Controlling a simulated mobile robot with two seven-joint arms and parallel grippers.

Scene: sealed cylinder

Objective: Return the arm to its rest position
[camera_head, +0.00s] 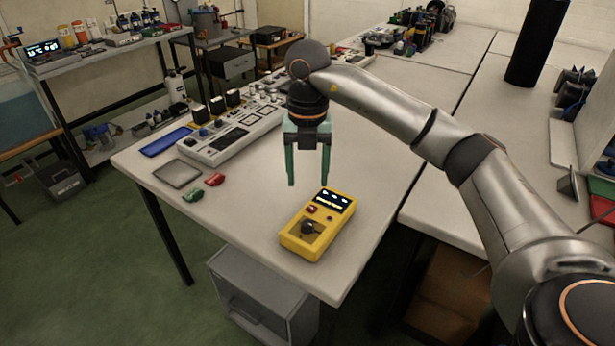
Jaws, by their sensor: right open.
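My right arm comes in from the right and reaches over the white table (255,220). My right gripper (307,182) points down with its two green fingers apart and nothing between them. It hangs above and just behind a yellow handheld device (318,224) with a dark screen and a round black knob. The device lies on the table near its front corner, and I see no contact between it and the fingers. My left gripper is not in view.
A long control panel (232,130) with switches stands behind on the table. A blue plate (166,142), a grey plate (178,173), a green piece (192,195) and a red piece (215,180) lie at left. A black cylinder (537,40) stands at back right.

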